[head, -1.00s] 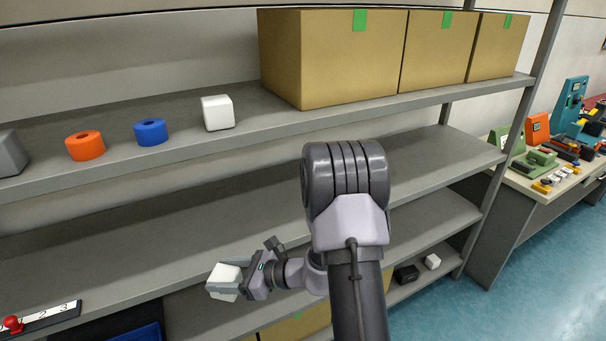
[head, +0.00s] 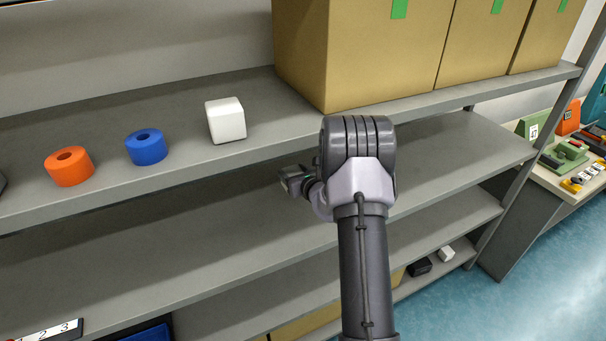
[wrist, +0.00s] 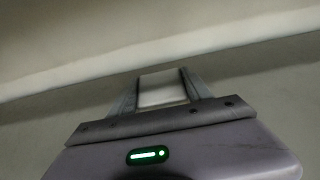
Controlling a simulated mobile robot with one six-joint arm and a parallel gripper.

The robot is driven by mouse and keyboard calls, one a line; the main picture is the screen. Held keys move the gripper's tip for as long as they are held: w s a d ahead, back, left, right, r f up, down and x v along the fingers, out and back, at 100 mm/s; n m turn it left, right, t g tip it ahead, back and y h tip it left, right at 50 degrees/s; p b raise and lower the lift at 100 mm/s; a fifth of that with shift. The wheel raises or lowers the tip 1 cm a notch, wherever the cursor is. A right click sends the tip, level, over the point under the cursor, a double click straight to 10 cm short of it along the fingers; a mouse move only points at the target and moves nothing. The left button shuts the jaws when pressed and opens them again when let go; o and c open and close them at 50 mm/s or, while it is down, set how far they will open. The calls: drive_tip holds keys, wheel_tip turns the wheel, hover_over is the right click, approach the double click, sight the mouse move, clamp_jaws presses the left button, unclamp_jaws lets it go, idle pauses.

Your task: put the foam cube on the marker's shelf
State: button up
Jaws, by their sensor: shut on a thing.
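My gripper (head: 287,176) is shut on a white cube (wrist: 162,88), seen between its two fingers in the wrist view. In the head view the gripper is over the shelf board below the top one, near that top board's front edge, and the cube in it cannot be made out. Another white cube (head: 226,120) stands on the top shelf (head: 190,172). I cannot tell from looks which cube is foam. A numbered strip (head: 52,331) shows at the lower left; its marker is almost wholly cut off by the frame edge.
An orange ring (head: 69,167) and a blue ring (head: 146,147) lie on the top shelf. Large cardboard boxes (head: 385,60) fill its right part. The board below (head: 150,245) looks bare. A black block (head: 419,267) and small white block (head: 446,253) lie lower right.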

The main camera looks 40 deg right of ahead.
drive_tip(key=w+d, duration=0.1)
drive_tip(key=d, duration=0.1)
drive_tip(key=w+d, duration=0.1)
drive_tip(key=d, duration=0.1)
drive_tip(key=w+d+f, duration=0.1)
drive_tip(key=d, duration=0.1)
drive_tip(key=shift+w+d, duration=0.25)
drive_tip(key=shift+w+d+f, duration=0.1)
drive_tip(key=shift+d+f, duration=0.05)
drive_tip(key=shift+d, duration=0.05)
drive_tip(key=shift+f+b, duration=0.75)
drive_tip(key=shift+f, duration=0.9)
drive_tip(key=o, duration=1.3)
drive_tip(key=shift+r, duration=0.1)
drive_tip(key=shift+s+r+p, duration=0.2)
drive_tip(key=shift+p, duration=0.1)
drive_tip(key=p+v, duration=0.1)
drive_tip(key=v, duration=1)
drive_tip(key=shift+s, duration=0.25)
